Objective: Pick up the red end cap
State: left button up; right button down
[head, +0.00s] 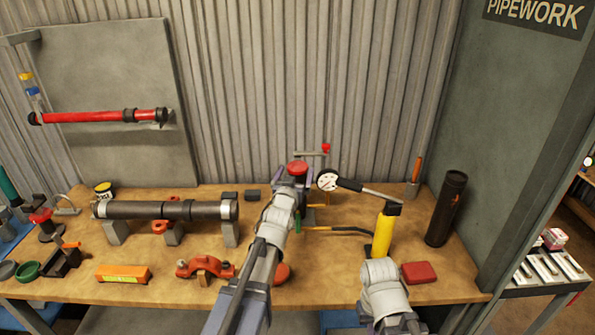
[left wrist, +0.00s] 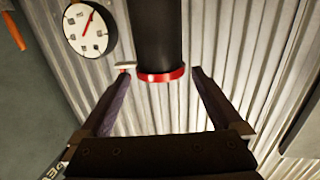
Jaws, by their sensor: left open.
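The red end cap (head: 297,167) shows just beyond my left gripper (head: 292,180) in the head view. In the left wrist view the red end cap (left wrist: 161,75) shows as a red rim at the end of a black pipe (left wrist: 155,35). My left gripper (left wrist: 161,73) is open, with one finger on each side of the cap and a visible gap at both sides. I cannot tell whether the fingertips are level with the cap in depth. The lower part of the pipe is hidden behind my left arm in the head view.
A dark pipe (head: 169,210) lies on supports at left. A dark cylinder (head: 447,208) stands at right. The corrugated wall (head: 250,90) is behind.

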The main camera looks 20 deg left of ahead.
aim_at(299, 162)
pick_arm(q)
jog(key=w, duration=0.4)
jog(key=shift+a+f, duration=0.15)
jog(key=shift+a, duration=0.1)
jog(key=c, duration=1.4)
